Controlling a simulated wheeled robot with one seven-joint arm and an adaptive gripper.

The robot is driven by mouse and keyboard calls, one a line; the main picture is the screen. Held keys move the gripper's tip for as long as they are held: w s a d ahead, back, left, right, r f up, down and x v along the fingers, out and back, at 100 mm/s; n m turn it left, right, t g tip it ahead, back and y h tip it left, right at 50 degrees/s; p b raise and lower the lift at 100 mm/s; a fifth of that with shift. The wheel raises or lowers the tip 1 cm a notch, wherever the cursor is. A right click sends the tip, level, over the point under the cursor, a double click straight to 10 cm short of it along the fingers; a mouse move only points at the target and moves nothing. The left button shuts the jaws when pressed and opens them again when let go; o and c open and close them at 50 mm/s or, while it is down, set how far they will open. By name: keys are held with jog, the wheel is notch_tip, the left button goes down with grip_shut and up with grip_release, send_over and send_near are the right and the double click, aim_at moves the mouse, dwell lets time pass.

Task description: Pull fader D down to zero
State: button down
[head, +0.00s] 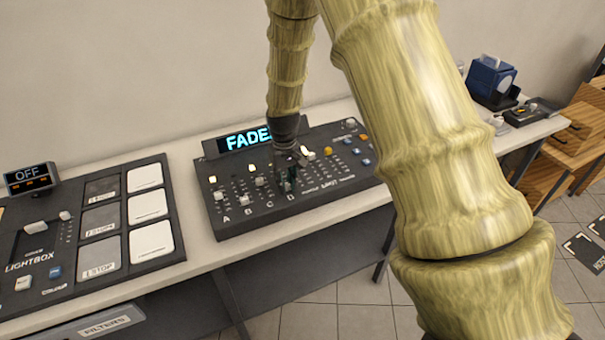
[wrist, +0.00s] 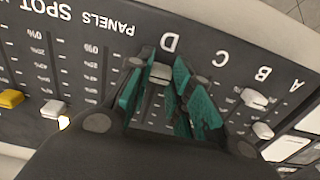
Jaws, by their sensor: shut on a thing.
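The fader console (head: 330,200) is a dark desk with faders lettered A to D along its front edge. Fader D's pale cap (wrist: 160,73) sits between the teal fingers of my gripper (wrist: 164,82) in the wrist view, close to the D label (wrist: 169,43). My gripper is shut on this cap and hides most of its slot. In the head view my gripper (head: 290,182) is down on the console just behind the D letter, and the cap is hard to make out there. The caps of neighbouring faders (wrist: 255,98) stand to the right in the wrist view.
A lit display (head: 249,138) at the console's back reads "FADE", its end hidden by my arm. A lightbox panel (head: 100,240) with an OFF sign (head: 29,176) lies left. Yellow and white caps (wrist: 53,109) stand left in the wrist view. A blue device (head: 490,80) stands at the back right.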

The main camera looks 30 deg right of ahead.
aim_at(287, 185)
jog(key=shift+s, duration=0.25)
jog(key=c, duration=1.3)
grip_release()
jog(key=shift+s, duration=0.15)
jog(key=shift+r, duration=0.15)
notch_tip(287, 185, up, 12)
jog(key=shift+f, duration=0.1)
